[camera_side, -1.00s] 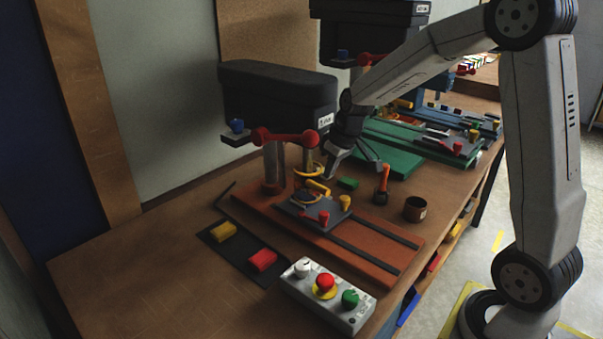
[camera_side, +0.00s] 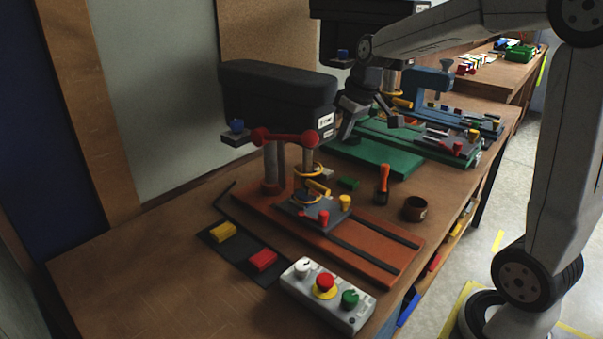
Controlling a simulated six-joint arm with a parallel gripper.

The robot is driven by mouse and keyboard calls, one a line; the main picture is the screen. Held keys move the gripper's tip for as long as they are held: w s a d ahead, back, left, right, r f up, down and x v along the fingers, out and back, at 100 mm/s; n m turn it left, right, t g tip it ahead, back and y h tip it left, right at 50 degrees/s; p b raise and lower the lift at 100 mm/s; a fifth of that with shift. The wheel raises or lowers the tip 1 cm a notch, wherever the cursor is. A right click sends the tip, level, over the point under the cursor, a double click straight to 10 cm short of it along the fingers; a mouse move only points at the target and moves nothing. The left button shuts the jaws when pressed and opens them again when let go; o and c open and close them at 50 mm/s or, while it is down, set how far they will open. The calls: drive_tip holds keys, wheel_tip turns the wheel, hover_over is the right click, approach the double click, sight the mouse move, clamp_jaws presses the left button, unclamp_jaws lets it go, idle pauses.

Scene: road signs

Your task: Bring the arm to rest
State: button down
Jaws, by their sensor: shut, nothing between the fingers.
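My gripper (camera_side: 371,128) is in the upper middle of the side view, in the air with the green-based machine behind and below it. It is shut with nothing held. It is to the right of the black-headed drill press (camera_side: 278,92) and above the level of the bench top. The dark gripper body partly blends with the machines behind it.
The drill press has an orange-red base (camera_side: 330,232). A white control box (camera_side: 328,296), a dark mat (camera_side: 238,250) with yellow and red blocks, an orange-handled tool (camera_side: 383,180) and a brown cup (camera_side: 415,208) are on the wooden bench (camera_side: 130,265). Its front left is clear.

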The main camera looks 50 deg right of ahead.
drive_tip(key=s+a+f, duration=0.6)
drive_tip(key=f, duration=0.2)
drive_tip(key=s+a+f, duration=0.6)
drive_tip(key=f, duration=0.3)
drive_tip(key=shift+a+g, duration=0.15)
drive_tip(key=shift+g, duration=0.25)
